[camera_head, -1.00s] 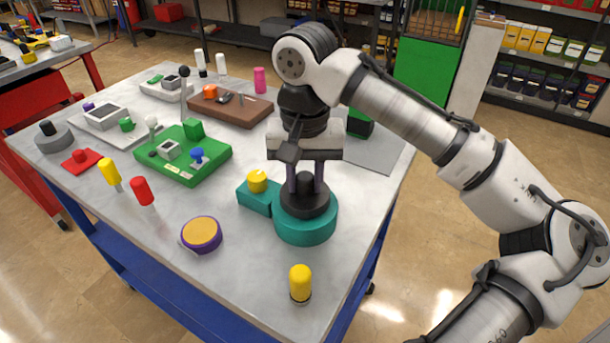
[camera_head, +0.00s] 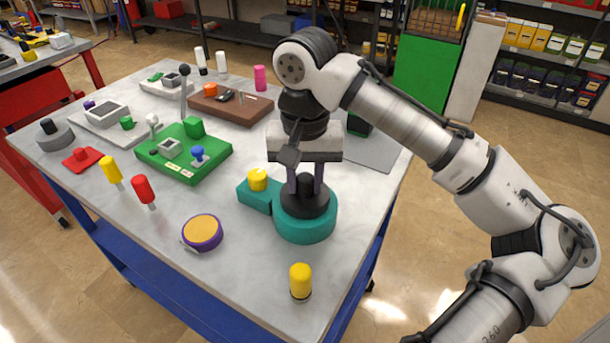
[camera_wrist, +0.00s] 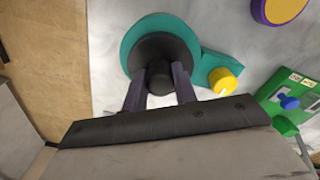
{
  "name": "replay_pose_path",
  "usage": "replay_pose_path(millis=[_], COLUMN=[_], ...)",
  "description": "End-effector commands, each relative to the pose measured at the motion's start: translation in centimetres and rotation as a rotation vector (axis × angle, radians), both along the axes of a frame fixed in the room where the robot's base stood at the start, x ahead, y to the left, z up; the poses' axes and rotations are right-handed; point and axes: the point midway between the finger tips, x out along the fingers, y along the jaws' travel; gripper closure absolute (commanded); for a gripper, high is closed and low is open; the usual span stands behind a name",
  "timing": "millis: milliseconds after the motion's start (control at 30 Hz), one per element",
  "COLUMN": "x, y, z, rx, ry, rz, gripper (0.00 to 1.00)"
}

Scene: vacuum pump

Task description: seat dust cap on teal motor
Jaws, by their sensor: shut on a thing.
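The teal motor (camera_head: 306,230) is a round teal body on the near right part of the table, with a teal block (camera_head: 258,196) and yellow knob joined on its left. The black dust cap (camera_head: 304,203) is a dark disc with a knob on top, lying over the motor's round top. My gripper (camera_head: 305,186) points down from above, its purple fingers shut on the cap's knob. In the wrist view the cap (camera_wrist: 165,48) lies inside the teal ring of the motor (camera_wrist: 128,48), roughly centred. I cannot tell whether it is fully flush.
A yellow-topped cylinder (camera_head: 300,281) stands near the front edge. A purple and orange disc (camera_head: 202,232) lies to the left. A green board (camera_head: 183,155) with small parts and a brown board (camera_head: 231,107) are farther back. The table between disc and cylinder is clear.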

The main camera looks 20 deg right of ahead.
Motion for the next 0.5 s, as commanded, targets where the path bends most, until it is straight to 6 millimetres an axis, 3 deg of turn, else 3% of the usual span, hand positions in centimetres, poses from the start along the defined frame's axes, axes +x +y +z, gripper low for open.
replay_pose_path(millis=[400, 433, 500], x=[0.01, 0.00, 0.00], y=[-0.01, -0.02, -0.02], z=[-0.03, -0.03, -0.03], rx=[0.000, 0.000, 0.000], ry=[0.000, 0.000, 0.000], rz=[0.000, 0.000, 0.000], gripper=[0.94, 0.71, 0.62])
